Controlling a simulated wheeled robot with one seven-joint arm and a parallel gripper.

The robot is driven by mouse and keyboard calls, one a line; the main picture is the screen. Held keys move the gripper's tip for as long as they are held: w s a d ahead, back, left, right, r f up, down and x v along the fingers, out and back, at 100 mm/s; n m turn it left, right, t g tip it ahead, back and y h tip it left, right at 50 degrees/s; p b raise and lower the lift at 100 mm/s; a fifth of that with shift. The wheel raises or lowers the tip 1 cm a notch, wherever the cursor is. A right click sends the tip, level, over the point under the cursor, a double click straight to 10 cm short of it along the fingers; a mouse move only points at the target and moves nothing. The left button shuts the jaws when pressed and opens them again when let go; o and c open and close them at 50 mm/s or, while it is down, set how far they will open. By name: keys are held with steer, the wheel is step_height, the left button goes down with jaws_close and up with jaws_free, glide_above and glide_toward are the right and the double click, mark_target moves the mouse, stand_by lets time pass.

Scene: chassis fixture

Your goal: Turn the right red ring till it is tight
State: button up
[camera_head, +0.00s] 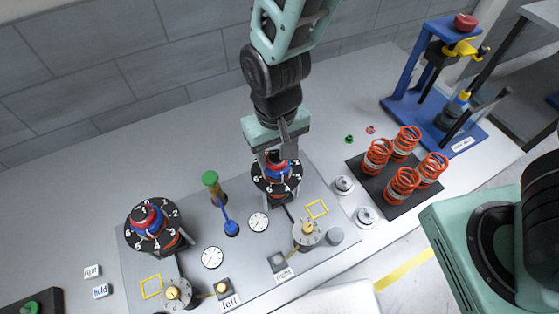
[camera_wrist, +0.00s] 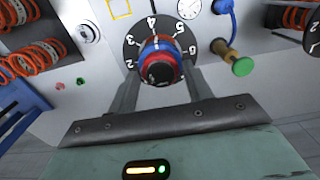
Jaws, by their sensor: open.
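The right dial (camera_head: 277,185) is a black numbered disc with a red ring (camera_head: 278,166) and a blue ring (camera_head: 279,175) around its black-capped centre post. In the wrist view the red ring (camera_wrist: 160,57) sits close to the blue ring (camera_wrist: 157,46), under the black cap (camera_wrist: 160,72). My gripper (camera_head: 276,156) is above this dial, pointing down and open. In the wrist view its fingers (camera_wrist: 161,77) stand on either side of the post. I cannot tell whether they touch the red ring. My gripper partly hides the ring in the head view.
A similar left dial (camera_head: 152,238) stands on the grey panel (camera_head: 135,275). A green-topped handle (camera_head: 210,178) and a blue lever (camera_head: 231,228) lie between the dials. Orange springs (camera_head: 402,184) stand on a black mat to the right, with a blue press (camera_head: 405,103) behind.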

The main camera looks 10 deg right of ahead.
steer(key=shift+f, duration=0.35)
